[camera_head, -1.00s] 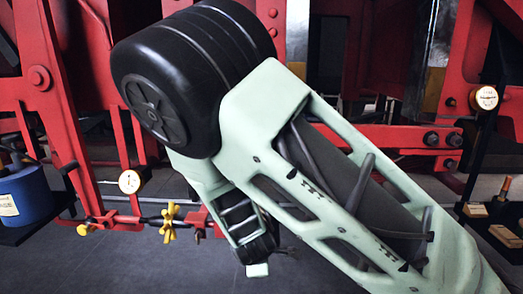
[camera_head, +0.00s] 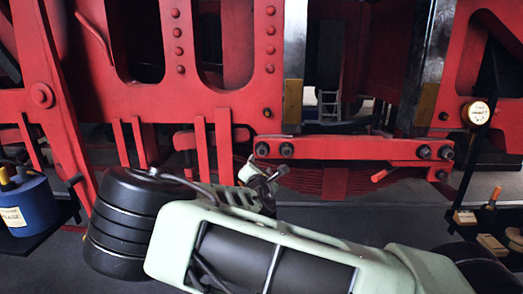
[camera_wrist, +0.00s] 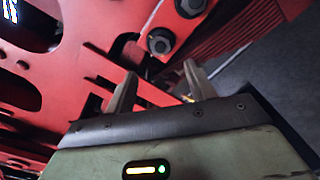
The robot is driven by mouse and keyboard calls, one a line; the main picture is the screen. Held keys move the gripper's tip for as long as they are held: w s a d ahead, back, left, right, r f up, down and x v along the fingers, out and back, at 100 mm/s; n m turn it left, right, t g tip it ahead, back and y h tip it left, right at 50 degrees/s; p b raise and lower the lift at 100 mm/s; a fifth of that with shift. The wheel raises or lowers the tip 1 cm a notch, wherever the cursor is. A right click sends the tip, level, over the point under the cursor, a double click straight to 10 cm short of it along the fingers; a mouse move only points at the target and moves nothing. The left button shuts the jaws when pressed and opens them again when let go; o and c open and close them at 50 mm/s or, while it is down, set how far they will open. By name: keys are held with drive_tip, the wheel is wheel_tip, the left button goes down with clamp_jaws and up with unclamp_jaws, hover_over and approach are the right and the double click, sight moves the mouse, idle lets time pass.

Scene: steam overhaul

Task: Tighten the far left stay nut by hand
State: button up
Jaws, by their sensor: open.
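The red stay bar (camera_head: 350,149) runs across the frame in the head view, with a pair of dark hex nuts at each end. The far left nut (camera_head: 262,149) sits beside a second left nut (camera_head: 286,150). My gripper (camera_head: 268,173) is just below this left pair. In the wrist view my open, empty fingers (camera_wrist: 160,82) point up toward a dark hex nut (camera_wrist: 160,42), which lies a little beyond the tips and between their lines. Another nut (camera_wrist: 190,6) shows above it. No contact is visible.
A blue container (camera_head: 25,205) is at the left edge. Red frame plates (camera_head: 190,105) rise behind the bar. A red leaf spring (camera_wrist: 225,30) is near the nuts. Dark floor lies below.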

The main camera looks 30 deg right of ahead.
sight(262, 153)
drive_tip(key=p+x, duration=0.4)
drive_tip(key=x, duration=0.6)
drive_tip(key=shift+d, duration=0.1)
drive_tip(key=c, duration=1)
